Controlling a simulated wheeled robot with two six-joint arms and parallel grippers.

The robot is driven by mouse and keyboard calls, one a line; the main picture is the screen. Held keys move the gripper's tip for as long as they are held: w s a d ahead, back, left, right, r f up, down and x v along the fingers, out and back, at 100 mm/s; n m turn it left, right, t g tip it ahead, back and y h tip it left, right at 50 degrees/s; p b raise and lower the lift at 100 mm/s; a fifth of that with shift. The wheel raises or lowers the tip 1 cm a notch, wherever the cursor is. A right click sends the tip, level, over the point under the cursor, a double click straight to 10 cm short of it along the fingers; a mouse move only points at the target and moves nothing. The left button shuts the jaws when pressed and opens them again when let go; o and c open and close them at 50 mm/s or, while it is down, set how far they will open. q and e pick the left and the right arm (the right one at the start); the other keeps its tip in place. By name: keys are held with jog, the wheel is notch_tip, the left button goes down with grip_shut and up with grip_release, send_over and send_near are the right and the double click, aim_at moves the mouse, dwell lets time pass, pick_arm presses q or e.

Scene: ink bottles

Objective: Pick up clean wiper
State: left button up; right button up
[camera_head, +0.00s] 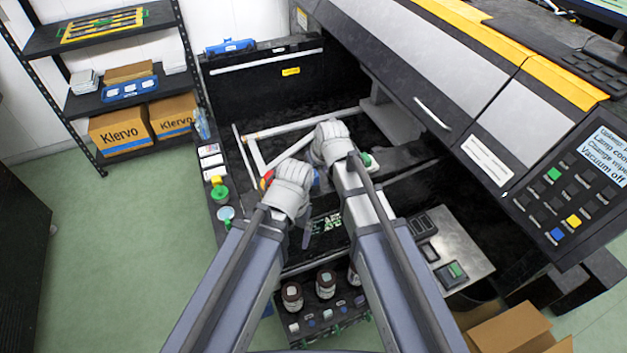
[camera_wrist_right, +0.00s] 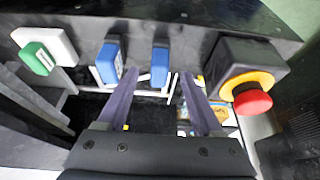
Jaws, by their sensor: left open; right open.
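I cannot tell for sure which thing is the clean wiper. In the right wrist view, two blue-topped pieces (camera_wrist_right: 160,66) and (camera_wrist_right: 109,62) stand at a dark ledge, with a green-and-white piece (camera_wrist_right: 40,57) to their left. My right gripper (camera_wrist_right: 160,78) is open and empty; one blue piece shows between its fingertips, apparently beyond them. In the head view my right gripper (camera_head: 330,145) is over the machine's front, beside a green-and-white piece (camera_head: 369,161). My left gripper (camera_head: 288,190) is lower and to its left, open; its fingertips are mostly hidden.
A red stop button (camera_wrist_right: 253,101) on a yellow base stands right of my right fingers. Capped bottles (camera_head: 326,284) stand in a rack below. A white frame (camera_head: 290,127) lies inside the machine. A control panel (camera_head: 577,188) is at right. Green floor lies open at left.

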aim_at(314, 173)
jog(key=b+x, duration=0.3)
jog(key=x, duration=0.1)
jog(key=shift+w+f, duration=0.25)
jog(key=shift+r, duration=0.1)
grip_shut()
